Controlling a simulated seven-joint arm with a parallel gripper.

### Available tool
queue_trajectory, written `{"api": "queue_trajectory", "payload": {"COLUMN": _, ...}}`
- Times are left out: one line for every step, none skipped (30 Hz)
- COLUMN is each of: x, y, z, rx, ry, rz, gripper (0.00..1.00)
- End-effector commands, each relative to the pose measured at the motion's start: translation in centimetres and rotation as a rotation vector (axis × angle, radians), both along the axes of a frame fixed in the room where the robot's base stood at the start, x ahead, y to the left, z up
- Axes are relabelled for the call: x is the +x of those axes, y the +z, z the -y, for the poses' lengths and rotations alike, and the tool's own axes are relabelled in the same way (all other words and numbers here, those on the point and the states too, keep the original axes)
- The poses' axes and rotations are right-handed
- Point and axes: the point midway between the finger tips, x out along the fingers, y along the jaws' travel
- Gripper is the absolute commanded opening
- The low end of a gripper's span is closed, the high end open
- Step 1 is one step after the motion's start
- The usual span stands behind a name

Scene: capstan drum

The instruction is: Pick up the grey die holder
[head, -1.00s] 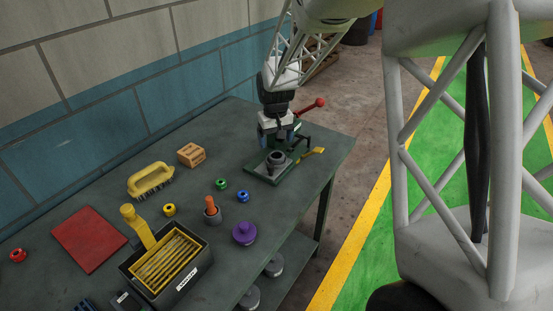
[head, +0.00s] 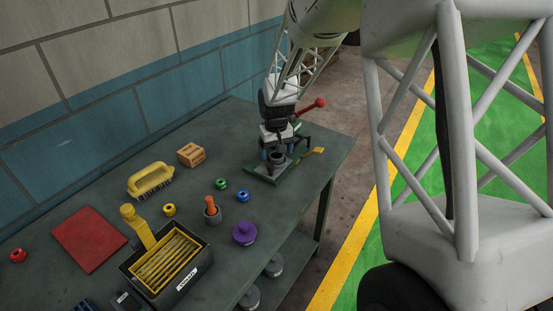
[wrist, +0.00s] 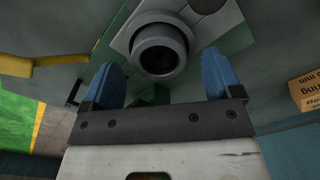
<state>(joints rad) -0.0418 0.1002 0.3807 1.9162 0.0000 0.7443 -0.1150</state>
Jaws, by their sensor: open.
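The grey die holder (head: 277,158) is a round, hollow grey piece standing on a green base plate at the far right part of the table. In the wrist view it shows as a thick grey ring (wrist: 160,48) with a dark bore. My gripper (head: 277,150) is right over it. In the wrist view the two blue fingers of my gripper (wrist: 160,68) are apart, one on each side of the ring, with visible gaps. Nothing is held. I cannot tell how far down the fingers reach beside it.
The green base (head: 270,174) carries a lever with a red knob (head: 319,102) and a yellow piece (head: 313,151) close by. The table edge is near on the right.

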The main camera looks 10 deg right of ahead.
Motion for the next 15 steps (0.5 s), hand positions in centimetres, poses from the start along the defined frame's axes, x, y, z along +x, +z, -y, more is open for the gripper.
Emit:
{"api": "queue_trajectory", "payload": {"x": -0.01, "y": -0.44, "z": -0.01, "rx": 0.000, "ry": 0.000, "rz": -0.001, "gripper": 0.84}}
{"api": "queue_trajectory", "payload": {"x": -0.01, "y": -0.64, "z": -0.01, "rx": 0.000, "ry": 0.000, "rz": -0.001, "gripper": 0.84}}
{"api": "queue_trajectory", "payload": {"x": -0.01, "y": -0.86, "z": -0.01, "rx": 0.000, "ry": 0.000, "rz": -0.001, "gripper": 0.84}}
{"api": "queue_trajectory", "payload": {"x": -0.01, "y": -0.98, "z": -0.01, "rx": 0.000, "ry": 0.000, "rz": 0.000, "gripper": 0.84}}
{"api": "queue_trajectory", "payload": {"x": -0.01, "y": -1.07, "z": -0.01, "rx": 0.000, "ry": 0.000, "rz": 0.000, "gripper": 0.84}}
{"api": "queue_trajectory", "payload": {"x": 0.00, "y": -1.14, "z": -0.01, "rx": 0.000, "ry": 0.000, "rz": 0.000, "gripper": 0.84}}
{"api": "queue_trajectory", "payload": {"x": 0.00, "y": -1.17, "z": -0.01, "rx": 0.000, "ry": 0.000, "rz": 0.001, "gripper": 0.84}}
{"api": "queue_trajectory", "payload": {"x": 0.00, "y": -1.17, "z": -0.01, "rx": 0.000, "ry": 0.000, "rz": 0.001, "gripper": 0.84}}
{"api": "queue_trajectory", "payload": {"x": -0.01, "y": -1.17, "z": -0.01, "rx": 0.000, "ry": 0.000, "rz": 0.001, "gripper": 0.84}}
{"api": "queue_trajectory", "payload": {"x": -0.01, "y": -1.17, "z": -0.01, "rx": 0.000, "ry": 0.000, "rz": 0.001, "gripper": 0.84}}
{"api": "queue_trajectory", "payload": {"x": -0.01, "y": -1.17, "z": -0.01, "rx": 0.000, "ry": 0.000, "rz": 0.000, "gripper": 0.84}}
{"api": "queue_trajectory", "payload": {"x": -0.01, "y": -1.17, "z": -0.01, "rx": 0.000, "ry": 0.000, "rz": 0.000, "gripper": 0.84}}
{"api": "queue_trajectory", "payload": {"x": -0.02, "y": -1.17, "z": -0.01, "rx": 0.000, "ry": 0.000, "rz": 0.000, "gripper": 0.84}}
{"api": "queue_trajectory", "payload": {"x": -0.02, "y": -1.18, "z": -0.01, "rx": 0.000, "ry": 0.000, "rz": 0.000, "gripper": 0.84}}
{"api": "queue_trajectory", "payload": {"x": -0.02, "y": -1.18, "z": -0.01, "rx": 0.000, "ry": 0.000, "rz": 0.000, "gripper": 0.84}}
